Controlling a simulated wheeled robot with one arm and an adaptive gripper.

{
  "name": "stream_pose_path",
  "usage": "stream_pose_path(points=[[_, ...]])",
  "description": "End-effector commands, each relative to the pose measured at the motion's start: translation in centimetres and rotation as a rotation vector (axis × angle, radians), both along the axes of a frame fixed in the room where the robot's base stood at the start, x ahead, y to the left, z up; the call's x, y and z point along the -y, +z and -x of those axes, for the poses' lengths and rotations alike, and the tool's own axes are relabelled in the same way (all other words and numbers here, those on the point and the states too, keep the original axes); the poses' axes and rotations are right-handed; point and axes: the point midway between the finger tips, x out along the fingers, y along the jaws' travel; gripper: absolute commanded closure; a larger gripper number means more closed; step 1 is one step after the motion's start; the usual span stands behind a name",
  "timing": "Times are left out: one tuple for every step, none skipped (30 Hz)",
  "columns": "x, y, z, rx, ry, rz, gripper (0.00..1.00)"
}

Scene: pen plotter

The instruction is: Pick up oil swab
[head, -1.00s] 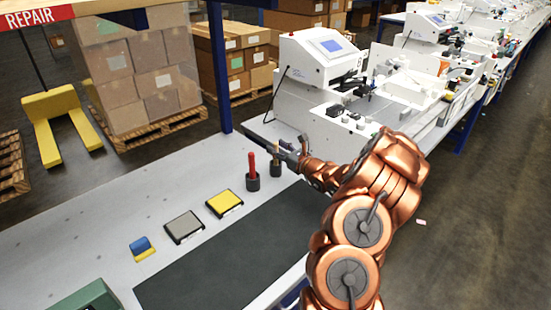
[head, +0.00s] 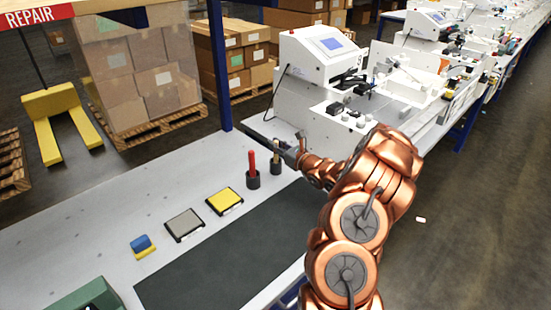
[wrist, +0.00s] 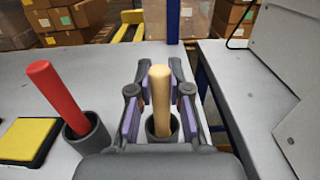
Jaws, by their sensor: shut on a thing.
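The tan stick that I take to be the oil swab (wrist: 160,92) stands upright in a dark grey cup (wrist: 153,128) in the wrist view. My gripper (wrist: 160,108) is shut on it, with purple-padded fingers on both sides of the stick. The stick's lower end is hidden in the cup. In the head view the swab (head: 276,152) shows thinly beside my gripper (head: 272,142), above its cup (head: 276,168) at the far end of the bench.
A red stick (head: 252,163) stands in another dark cup just left. A yellow pad (head: 224,201), a grey pad (head: 184,224) and a blue-and-yellow block (head: 142,245) line the bench. A white machine (head: 312,75) stands behind, right. The dark mat (head: 225,262) is clear.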

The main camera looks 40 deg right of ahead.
Motion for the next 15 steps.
stream_pose_path(points=[[0.0, 0.0, 0.0, 0.0, 0.0, 0.0, 1.0], [0.0, 0.0, 0.0, 0.0, 0.0, 0.0, 1.0], [0.0, 0.0, 0.0, 0.0, 0.0, 0.0, 1.0], [0.0, 0.0, 0.0, 0.0, 0.0, 0.0, 1.0], [0.0, 0.0, 0.0, 0.0, 0.0, 0.0, 1.0], [0.0, 0.1, 0.0, 0.0, 0.0, 0.001, 1.0], [0.0, 0.2, 0.0, 0.0, 0.0, 0.001, 1.0], [0.0, 0.3, 0.0, 0.0, 0.0, 0.001, 1.0], [0.0, 0.6, 0.0, 0.001, 0.001, 0.002, 1.0], [0.0, 0.8, 0.0, 0.001, 0.001, 0.003, 1.0], [0.0, 1.0, 0.0, 0.001, 0.001, 0.003, 1.0], [0.0, 1.4, 0.0, 0.002, 0.0, 0.002, 1.0], [0.0, 1.7, 0.0, 0.003, 0.0, 0.001, 1.0], [0.0, 2.0, 0.0, 0.003, -0.001, 0.001, 1.0], [0.0, 2.6, 0.0, 0.005, 0.0, 0.001, 1.0]])
